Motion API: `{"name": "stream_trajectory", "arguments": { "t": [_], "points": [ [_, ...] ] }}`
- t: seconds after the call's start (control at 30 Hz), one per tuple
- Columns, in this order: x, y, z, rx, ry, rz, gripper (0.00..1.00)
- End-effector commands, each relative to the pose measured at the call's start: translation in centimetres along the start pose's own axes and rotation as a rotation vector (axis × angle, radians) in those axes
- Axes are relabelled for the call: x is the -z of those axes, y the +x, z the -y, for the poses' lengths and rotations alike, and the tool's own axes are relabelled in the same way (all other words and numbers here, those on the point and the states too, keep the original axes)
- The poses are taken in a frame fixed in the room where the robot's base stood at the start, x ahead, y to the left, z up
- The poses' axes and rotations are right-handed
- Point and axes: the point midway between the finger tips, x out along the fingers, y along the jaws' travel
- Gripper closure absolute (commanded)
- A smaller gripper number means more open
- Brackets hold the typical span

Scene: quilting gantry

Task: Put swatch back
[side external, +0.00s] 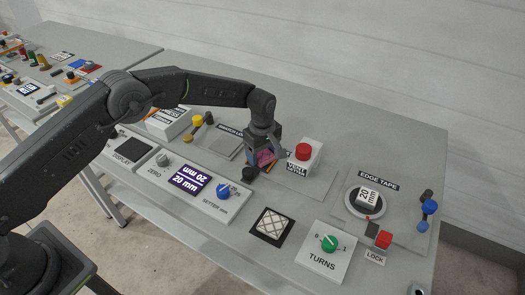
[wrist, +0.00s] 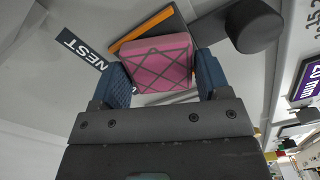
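A pink square swatch (wrist: 156,64) with dark crossed lines sits between the two blue fingertips of my gripper (wrist: 160,80) in the wrist view. In the side view a bit of the pink swatch (side external: 265,157) shows beneath my gripper (side external: 262,153). A dark piece with an orange strip (wrist: 145,27) lies just behind the swatch, beside a NEST label (wrist: 82,51). I cannot tell whether the swatch rests on the surface or is lifted. A pale quilted square on a black mat (side external: 272,225) lies nearer the front edge.
A white box with a red button (side external: 303,152) stands close to the right of my gripper. A dark round knob (wrist: 254,25) is near the swatch. The setter panel with a blue knob (side external: 223,190), turns panel (side external: 323,255) and edge tape unit (side external: 372,196) surround the area.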

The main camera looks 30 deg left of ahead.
Motion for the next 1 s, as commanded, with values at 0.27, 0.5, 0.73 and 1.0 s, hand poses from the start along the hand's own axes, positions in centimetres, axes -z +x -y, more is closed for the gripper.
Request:
{"name": "stream_trajectory", "arguments": {
  "t": [0.27,0.5,0.73,1.0],
  "points": [
    [0.0,-0.1,0.0,0.0,0.0,0.0,0.12],
    [0.0,-0.7,0.0,-0.002,0.0,0.0,0.12],
    [0.0,-4.6,-0.1,-0.005,0.0,-0.001,0.12],
    [0.0,-10.1,-0.1,-0.003,0.0,-0.001,0.12]
  ]
}}
